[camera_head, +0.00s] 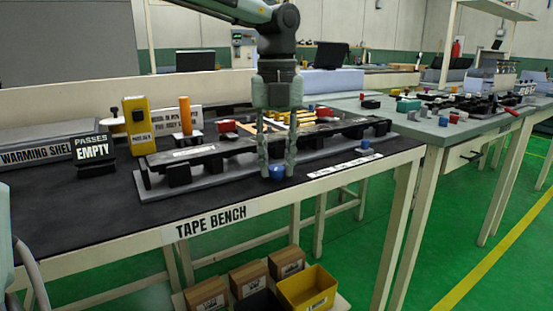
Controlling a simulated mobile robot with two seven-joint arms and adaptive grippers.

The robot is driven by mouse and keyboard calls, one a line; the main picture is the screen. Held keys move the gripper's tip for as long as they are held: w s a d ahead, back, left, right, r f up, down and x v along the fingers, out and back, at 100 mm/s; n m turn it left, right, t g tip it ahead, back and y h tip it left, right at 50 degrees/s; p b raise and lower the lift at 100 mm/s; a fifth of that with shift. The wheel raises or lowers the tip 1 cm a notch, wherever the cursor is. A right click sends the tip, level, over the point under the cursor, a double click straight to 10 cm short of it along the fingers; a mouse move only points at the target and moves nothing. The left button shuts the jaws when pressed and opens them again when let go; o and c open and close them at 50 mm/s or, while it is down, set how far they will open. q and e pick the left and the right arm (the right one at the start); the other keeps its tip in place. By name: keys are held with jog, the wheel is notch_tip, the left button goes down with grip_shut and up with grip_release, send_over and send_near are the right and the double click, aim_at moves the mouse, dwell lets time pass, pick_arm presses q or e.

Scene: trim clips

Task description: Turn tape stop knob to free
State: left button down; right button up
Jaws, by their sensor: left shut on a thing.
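A round blue knob (277,173) sits at the front edge of the long black trim fixture on the tape bench (110,225). My left gripper (277,170) points straight down with its fingers on either side of this knob and is shut on it. The knob's base and any free or locked marking are too small or hidden to read. My right gripper is not in view.
The long black trim piece (215,150) lies behind the fingers. A white label strip (345,166) lies front right. A grey-green table (430,125) with parts adjoins right.

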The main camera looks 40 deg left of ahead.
pick_arm(q)
jog(key=m, duration=0.4)
jog(key=shift+m, duration=0.4)
jog(key=m+p, duration=0.1)
jog(key=m, duration=0.3)
jog(key=m+p, duration=0.1)
jog(key=m, duration=0.7)
jog(key=shift+m+p, duration=0.3)
jog(key=m, duration=0.3)
jog(key=shift+m+p, duration=0.3)
jog(key=m, duration=0.4)
jog(key=shift+p, duration=0.35)
jog(key=shift+m, duration=1.3)
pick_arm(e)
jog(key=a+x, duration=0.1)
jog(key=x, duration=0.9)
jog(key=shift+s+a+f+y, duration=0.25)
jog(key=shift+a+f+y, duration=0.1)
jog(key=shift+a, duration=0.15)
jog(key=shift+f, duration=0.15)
